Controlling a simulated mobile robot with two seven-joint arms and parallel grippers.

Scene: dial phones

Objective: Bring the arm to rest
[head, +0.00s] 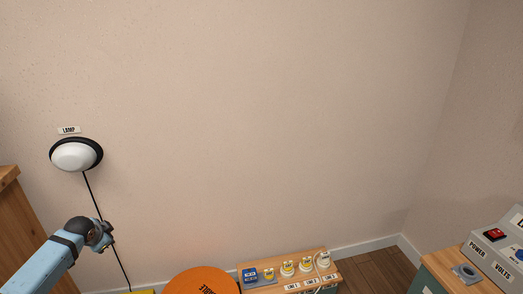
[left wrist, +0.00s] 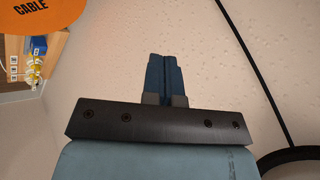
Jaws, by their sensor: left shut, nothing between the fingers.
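My left arm (head: 48,262) comes in from the lower left in the head view, its dark, rounded end in front of the wall and below the lamp. In the left wrist view my left gripper (left wrist: 163,62) shows its blue fingers shut together with nothing between them. The fingers point at the bare wall. The fingers cannot be made out clearly in the head view. My right gripper is in neither view.
A round white lamp (head: 74,155) hangs on the wall, its black cord (head: 93,192) running down behind my arm. An orange cable disc (head: 197,281), a wooden board (head: 318,260) with several terminals, and a grey power box (head: 490,245) stand low. The middle wall is clear.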

